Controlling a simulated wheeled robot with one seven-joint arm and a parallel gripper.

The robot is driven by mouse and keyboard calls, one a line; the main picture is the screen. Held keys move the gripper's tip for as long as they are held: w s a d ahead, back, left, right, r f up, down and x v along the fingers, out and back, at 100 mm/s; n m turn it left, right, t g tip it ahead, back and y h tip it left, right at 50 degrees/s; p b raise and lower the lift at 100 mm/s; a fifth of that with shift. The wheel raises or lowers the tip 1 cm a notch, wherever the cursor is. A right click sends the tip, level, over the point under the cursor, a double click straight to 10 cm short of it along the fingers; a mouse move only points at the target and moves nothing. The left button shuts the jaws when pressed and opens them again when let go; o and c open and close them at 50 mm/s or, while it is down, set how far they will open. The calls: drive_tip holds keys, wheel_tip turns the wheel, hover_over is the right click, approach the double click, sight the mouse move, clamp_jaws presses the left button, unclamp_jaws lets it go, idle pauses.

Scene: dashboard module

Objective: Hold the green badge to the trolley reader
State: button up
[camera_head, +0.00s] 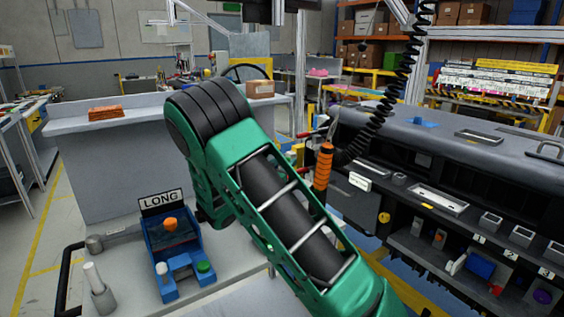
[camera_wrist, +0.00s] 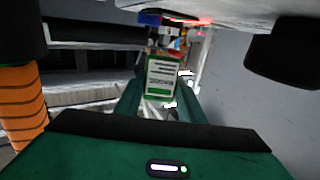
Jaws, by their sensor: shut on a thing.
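The green badge (camera_wrist: 162,78) shows in the wrist view as a green-edged card with a white printed face. My gripper (camera_wrist: 160,101) is shut on it; the green fingers run up to the badge from both sides. At the top of the wrist view, just beyond the badge, is a dark blue thing (camera_wrist: 158,19) with a red glow under a pale edge. It may be the trolley reader; I cannot tell for sure, nor whether the badge touches it. In the head view my green arm hides the gripper and the badge.
A blue holder (camera_head: 172,250) with a LONG sign (camera_head: 160,199) stands on the pale surface at lower left. An orange-handled tool (camera_head: 323,166) hangs on a coiled black cord near my arm. The dark dashboard module (camera_head: 465,165) fills the right side. A grey counter (camera_head: 110,160) stands behind.

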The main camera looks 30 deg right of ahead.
sight(285, 157)
drive_tip(key=shift+f, duration=1.5)
drive_tip(key=shift+s, duration=0.1)
drive_tip(key=shift+r, duration=3)
